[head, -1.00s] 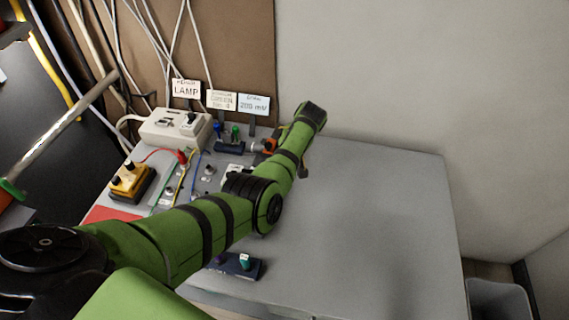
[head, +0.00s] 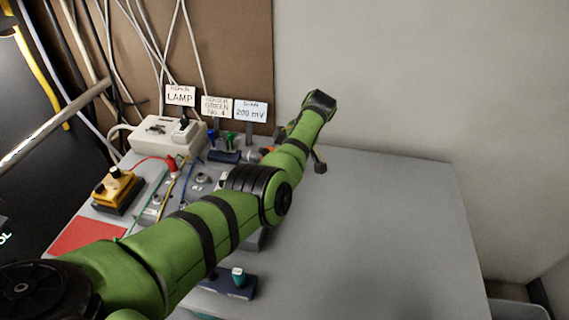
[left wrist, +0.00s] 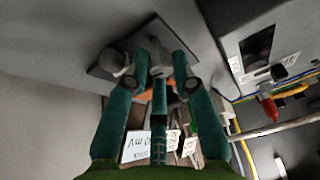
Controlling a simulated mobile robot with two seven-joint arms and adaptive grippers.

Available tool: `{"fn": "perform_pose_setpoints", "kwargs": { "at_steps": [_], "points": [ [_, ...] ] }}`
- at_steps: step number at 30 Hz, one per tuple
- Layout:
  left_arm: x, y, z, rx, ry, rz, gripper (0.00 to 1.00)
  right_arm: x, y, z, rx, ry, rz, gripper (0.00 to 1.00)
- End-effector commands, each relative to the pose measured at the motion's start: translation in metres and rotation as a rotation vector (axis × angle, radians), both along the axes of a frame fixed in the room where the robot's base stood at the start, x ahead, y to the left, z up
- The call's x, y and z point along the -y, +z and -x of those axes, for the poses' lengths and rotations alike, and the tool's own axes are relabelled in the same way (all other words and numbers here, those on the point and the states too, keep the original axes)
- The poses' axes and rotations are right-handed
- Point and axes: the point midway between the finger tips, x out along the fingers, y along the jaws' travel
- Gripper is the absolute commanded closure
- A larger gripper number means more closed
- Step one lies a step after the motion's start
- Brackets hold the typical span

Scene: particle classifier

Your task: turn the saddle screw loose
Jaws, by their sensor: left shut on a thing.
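My left arm crosses the head view from the lower left, and its wrist end stands above the bench near the far wall. My left gripper (left wrist: 161,60) shows in the left wrist view, with teal fingers closed in on a small pale grey part between the tips. I take this part to be the saddle screw (left wrist: 160,46), but its outline is mostly covered. An orange part (left wrist: 147,97) shows behind the fingers. In the head view the saddle is hidden by my arm. My right gripper is not in view.
A pale lamp box (head: 163,135), a yellow box (head: 118,190) and cables crowd the bench's left side. Three signs (head: 217,109) stand at the back. A small dark stand (head: 233,285) lies near the front. The grey bench top (head: 400,220) on the right is clear.

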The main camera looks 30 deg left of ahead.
Motion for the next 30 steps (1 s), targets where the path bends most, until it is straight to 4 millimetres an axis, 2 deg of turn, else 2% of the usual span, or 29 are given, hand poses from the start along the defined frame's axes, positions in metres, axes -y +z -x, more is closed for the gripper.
{"fn": "perform_pose_setpoints", "kwargs": {
  "at_steps": [7,8,9,21,26,30],
  "points": [
    [-0.001,-0.003,0.003,-0.012,0.002,0.001,1.0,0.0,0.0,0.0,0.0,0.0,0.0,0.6],
    [-0.001,-0.003,0.003,-0.012,0.002,0.001,0.62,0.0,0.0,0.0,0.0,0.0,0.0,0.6],
    [0.0,-0.003,0.003,-0.012,0.002,0.001,0.53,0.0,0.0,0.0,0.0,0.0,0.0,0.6],
    [0.002,0.004,0.0,-0.003,-0.001,0.001,0.53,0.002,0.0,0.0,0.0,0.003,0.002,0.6],
    [0.012,0.027,-0.002,0.001,-0.001,0.002,0.53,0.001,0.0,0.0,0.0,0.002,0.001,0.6],
    [0.023,0.056,-0.003,0.0,-0.001,0.001,0.53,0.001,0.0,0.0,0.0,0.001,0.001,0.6]
  ]
}}
